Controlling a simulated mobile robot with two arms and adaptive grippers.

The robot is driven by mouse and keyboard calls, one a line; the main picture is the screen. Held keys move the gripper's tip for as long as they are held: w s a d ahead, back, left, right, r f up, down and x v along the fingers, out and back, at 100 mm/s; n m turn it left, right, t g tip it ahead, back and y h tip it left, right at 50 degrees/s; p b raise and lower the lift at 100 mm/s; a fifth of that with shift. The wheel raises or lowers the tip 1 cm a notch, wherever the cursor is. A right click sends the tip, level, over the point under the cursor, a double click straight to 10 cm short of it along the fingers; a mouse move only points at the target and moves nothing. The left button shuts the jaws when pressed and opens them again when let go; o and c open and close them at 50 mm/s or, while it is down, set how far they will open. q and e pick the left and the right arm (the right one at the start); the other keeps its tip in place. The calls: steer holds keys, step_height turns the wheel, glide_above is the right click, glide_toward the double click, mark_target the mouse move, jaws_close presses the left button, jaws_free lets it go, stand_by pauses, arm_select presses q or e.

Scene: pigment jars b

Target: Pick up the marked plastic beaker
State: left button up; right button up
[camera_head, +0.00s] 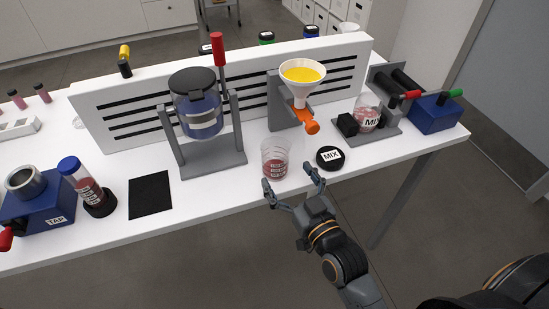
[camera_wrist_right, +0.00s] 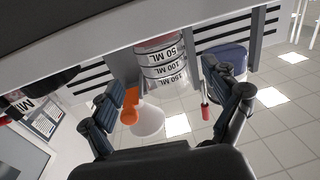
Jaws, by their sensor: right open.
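The marked plastic beaker (camera_head: 275,158) is clear, with printed marks and reddish contents. It stands upright on the white table near its front edge. In the right wrist view the beaker (camera_wrist_right: 161,62) shows upside down, with 50, 100 and 150 ML labels, ahead of and between the fingers. My right gripper (camera_head: 291,184) is open and empty at the table's front edge, just in front of the beaker. Its spread fingers also show in the wrist view (camera_wrist_right: 162,85). I cannot tell whether a fingertip touches the beaker. My left gripper is not in view.
A black MIX lid (camera_head: 330,158) lies close right of the beaker. A white funnel (camera_head: 302,82) with an orange valve (camera_head: 308,122) hangs on a stand behind. A blue jar (camera_head: 198,112) in a grey frame stands left. A black mat (camera_head: 150,194) lies farther left.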

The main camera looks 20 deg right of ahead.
mark_target(270, 152)
steer(key=w, duration=0.3)
steer(key=w+a+p, duration=0.1)
steer(key=w, duration=0.2)
steer(key=shift+w+a, duration=0.15)
steer(key=shift+w, duration=0.1)
steer(key=shift+s, duration=0.1)
steer(key=c, duration=1.2)
